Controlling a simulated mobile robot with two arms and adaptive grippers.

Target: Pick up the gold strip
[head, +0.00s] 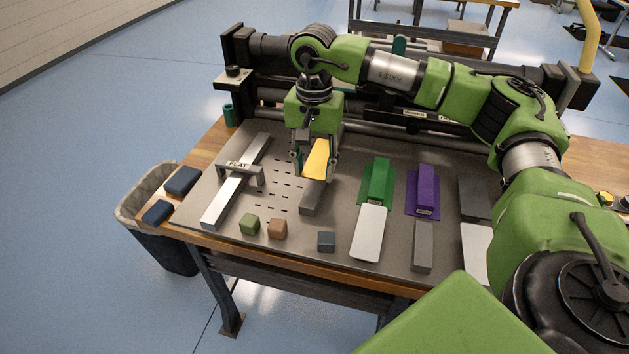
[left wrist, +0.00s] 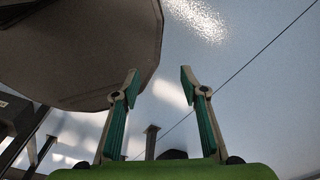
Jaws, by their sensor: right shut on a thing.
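The gold strip (head: 317,160) is a flat yellow piece in the head view, left of the green press (head: 377,182). My right gripper (head: 313,154) points down and is shut on the strip, with a finger on either side of it. The strip's near end is just above a grey block (head: 311,198); I cannot tell if they touch. My left gripper (left wrist: 159,85) shows only in the left wrist view. Its fingers are apart with nothing between them.
A slotted grey plate (head: 277,198) covers the table. A white strip (head: 222,203) lies under the FLAT arch (head: 238,164). Green (head: 249,224), brown (head: 277,229) and dark blue (head: 326,241) blocks sit in front. A purple press (head: 424,190) stands right. A bin (head: 130,206) stands left.

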